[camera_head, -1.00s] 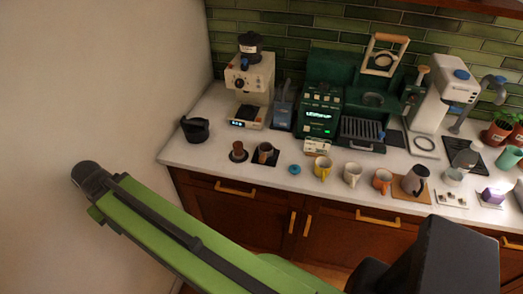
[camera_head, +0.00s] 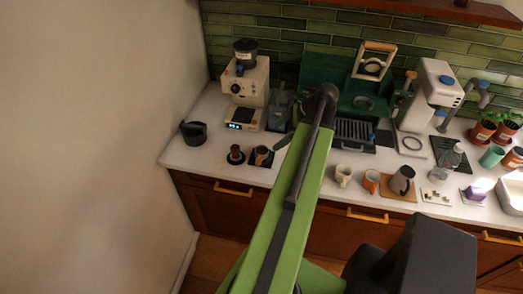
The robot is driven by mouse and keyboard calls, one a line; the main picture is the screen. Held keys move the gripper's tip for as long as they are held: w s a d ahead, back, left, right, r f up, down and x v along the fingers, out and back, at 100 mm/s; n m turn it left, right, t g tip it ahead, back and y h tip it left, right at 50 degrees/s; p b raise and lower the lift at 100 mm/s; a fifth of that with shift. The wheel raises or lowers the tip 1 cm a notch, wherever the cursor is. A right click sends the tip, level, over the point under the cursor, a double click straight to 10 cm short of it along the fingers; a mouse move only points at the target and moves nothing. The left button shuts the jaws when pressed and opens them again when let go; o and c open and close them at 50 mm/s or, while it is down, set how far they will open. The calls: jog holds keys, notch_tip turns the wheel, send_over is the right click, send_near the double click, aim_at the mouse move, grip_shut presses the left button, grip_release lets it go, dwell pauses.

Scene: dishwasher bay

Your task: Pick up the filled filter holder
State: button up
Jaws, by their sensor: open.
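The filter holder (camera_head: 261,155) appears to be the small brownish cup-like piece on a dark mat (camera_head: 258,164) near the counter's front edge, left of my arm. It is too small to tell what fills it. My green arm reaches up the middle of the picture to a dark joint above the counter, to the right of the holder. A short green part of my arm shows just beside the holder. My gripper's jaws cannot be made out; the arm seems to hide them.
A dark tamper-like piece (camera_head: 235,154) stands left of the holder. A black pitcher (camera_head: 193,133) is farther left. A cream grinder (camera_head: 246,90) stands behind. Cups (camera_head: 343,175) and a grey jug (camera_head: 402,180) stand to the right. The counter's left front is clear.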

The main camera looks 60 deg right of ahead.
jog(key=s+d+m, duration=0.2)
jog(key=s, duration=0.2)
jog(key=b, duration=1)
send_near(259, 155)
jog(key=d+x, duration=0.1)
jog(key=x, duration=0.2)
jog(key=b+x, duration=0.4)
jog(key=x, duration=0.1)
jog(key=shift+a+f, duration=0.1)
jog(key=shift+f, duration=0.3)
jog(key=shift+w, duration=0.1)
jog(key=shift+r, duration=0.15)
jog(key=shift+t, duration=0.3)
jog(key=c, duration=1.1)
